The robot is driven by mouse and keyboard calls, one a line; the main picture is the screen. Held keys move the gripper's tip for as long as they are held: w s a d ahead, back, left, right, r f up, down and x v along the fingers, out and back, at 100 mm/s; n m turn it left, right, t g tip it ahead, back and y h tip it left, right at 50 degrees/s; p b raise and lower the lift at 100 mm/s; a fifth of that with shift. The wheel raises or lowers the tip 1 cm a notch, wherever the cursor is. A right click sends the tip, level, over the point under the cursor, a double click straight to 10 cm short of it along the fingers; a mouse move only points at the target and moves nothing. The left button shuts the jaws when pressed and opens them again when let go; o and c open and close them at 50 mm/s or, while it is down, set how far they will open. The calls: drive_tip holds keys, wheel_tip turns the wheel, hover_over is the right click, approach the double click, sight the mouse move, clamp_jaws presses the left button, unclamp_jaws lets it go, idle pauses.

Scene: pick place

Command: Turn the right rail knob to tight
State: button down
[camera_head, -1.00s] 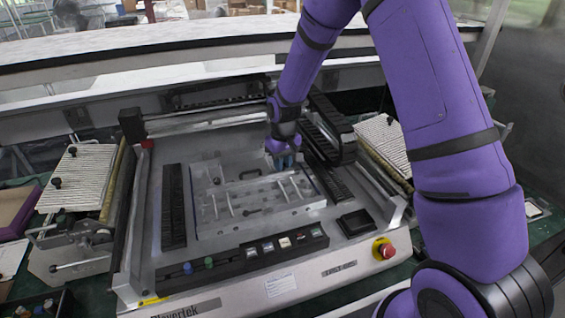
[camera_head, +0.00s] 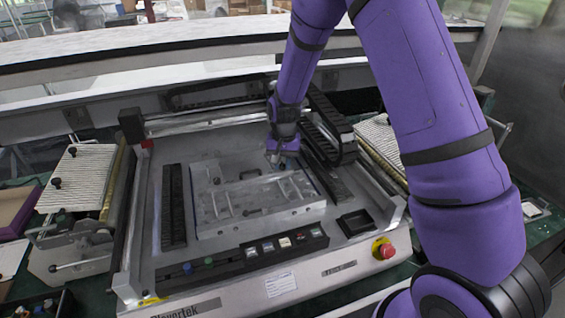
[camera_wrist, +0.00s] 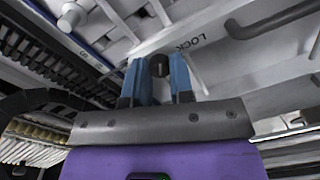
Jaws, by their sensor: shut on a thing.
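My gripper (camera_wrist: 158,75) has blue fingers closed around a small dark knob in the wrist view. The knob (camera_wrist: 158,64) shows as a dark round end between the fingertips, with the fingers hiding its sides. I cannot read from the picture how far it is turned. In the head view my gripper (camera_head: 281,160) points down at the back right of the grey fixture plate (camera_head: 215,218), and the knob is too small to make out there.
In the head view a black cable chain (camera_head: 330,135) stands close right of my gripper. A red stop button (camera_head: 384,249) sits at the front right, and buttons line the front panel (camera_head: 240,255).

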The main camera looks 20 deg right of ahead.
sight(284, 165)
idle(0.4)
drive_tip(key=c, duration=1)
unclamp_jaws()
wheel_tip(284, 165, up, 11)
drive_tip(key=shift+d+f, duration=0.1)
drive_tip(key=shift+d, duration=0.05)
drive_tip(key=shift+s, duration=0.1)
